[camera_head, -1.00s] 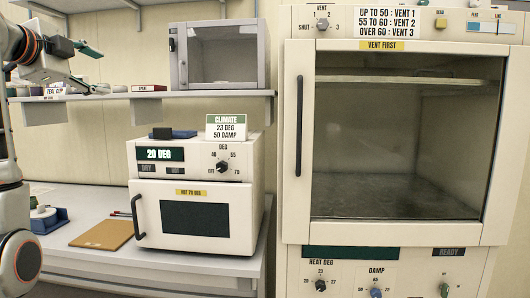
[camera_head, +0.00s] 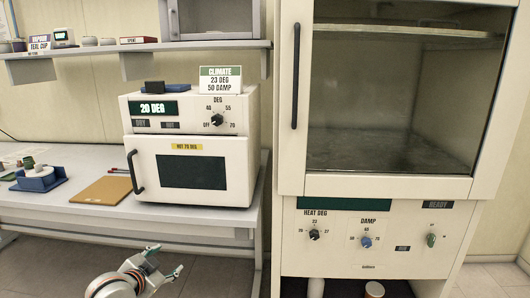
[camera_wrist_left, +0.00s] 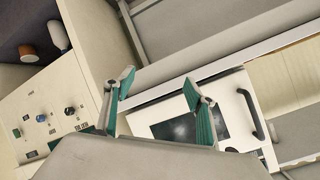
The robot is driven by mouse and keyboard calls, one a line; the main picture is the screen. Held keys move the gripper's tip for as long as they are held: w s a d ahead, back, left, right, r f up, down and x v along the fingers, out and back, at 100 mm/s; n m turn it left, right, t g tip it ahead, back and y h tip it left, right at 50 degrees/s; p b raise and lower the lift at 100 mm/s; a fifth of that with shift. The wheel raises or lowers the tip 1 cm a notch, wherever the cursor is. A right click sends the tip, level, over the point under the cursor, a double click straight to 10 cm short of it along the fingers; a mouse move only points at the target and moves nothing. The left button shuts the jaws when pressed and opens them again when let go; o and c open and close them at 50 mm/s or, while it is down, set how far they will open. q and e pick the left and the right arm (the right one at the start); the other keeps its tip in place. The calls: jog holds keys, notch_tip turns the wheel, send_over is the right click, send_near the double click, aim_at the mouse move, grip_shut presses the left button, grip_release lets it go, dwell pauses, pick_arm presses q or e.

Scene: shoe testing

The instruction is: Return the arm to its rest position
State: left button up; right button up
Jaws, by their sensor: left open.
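My left gripper (camera_head: 164,265) is low in the head view, below the front edge of the bench. Its two fingers are spread and nothing is between them. The left wrist view also shows the gripper (camera_wrist_left: 158,88) with its green-padded fingers apart and empty. Part of my left arm shows beside it at the bottom of the head view. My right gripper is in neither view.
A white oven (camera_head: 190,165) stands on the bench (camera_head: 35,220) beside a brown clipboard (camera_head: 103,190) and a blue holder (camera_head: 40,179). A tall cabinet (camera_head: 290,180) with a glass door stands at the right. A shelf (camera_head: 200,46) runs above. Floor shows below the bench.

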pick_arm(q)
jog(key=s+d+f+n+g, duration=0.1)
jog(key=s+d+f, duration=0.1)
jog(key=s+f, duration=0.6)
jog(key=s+d+f+n, duration=0.1)
jog(key=s+d+f, duration=0.2)
jog(key=s+f, duration=0.5)
jog(key=s+d+f+n+h, duration=0.1)
jog(key=s+d+f, duration=0.1)
jog(key=s, duration=0.7)
jog(key=s+d+f+n+h, duration=0.1)
jog(key=s+f, duration=0.3)
jog(key=s, duration=0.5)
jog(key=shift+d+g, duration=0.4)
jog(key=shift+d, duration=0.4)
